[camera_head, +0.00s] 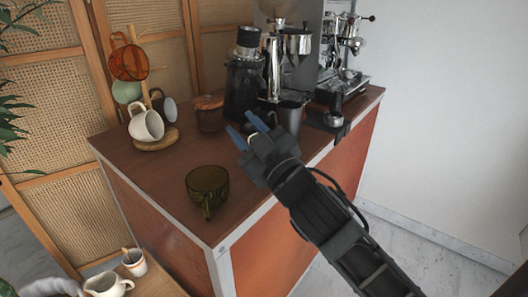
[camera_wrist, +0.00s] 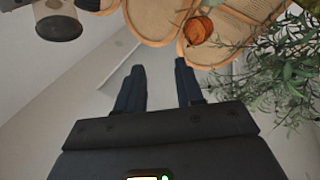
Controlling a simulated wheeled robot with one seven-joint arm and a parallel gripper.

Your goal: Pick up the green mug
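A dark olive-green glass mug (camera_head: 207,183) stands upright on the brown cart top, near its front corner, with its handle toward the viewer. A pale green mug (camera_head: 126,92) hangs on the mug tree at the back left, partly hidden by an orange mug. My gripper (camera_head: 246,130) is over the cart's right part, behind and to the right of the olive mug and apart from it. Its two blue fingers are spread with nothing between them; the wrist view (camera_wrist: 158,68) also shows them apart. I cannot make out a green mug in the wrist view.
The wooden mug tree (camera_head: 155,143) also holds white, dark and orange mugs (camera_head: 128,62). A lidded jar (camera_head: 209,113), a black grinder (camera_head: 243,80) and an espresso machine (camera_head: 345,65) line the back. Cart top around the olive mug is clear. A white pitcher (camera_head: 108,285) stands lower left.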

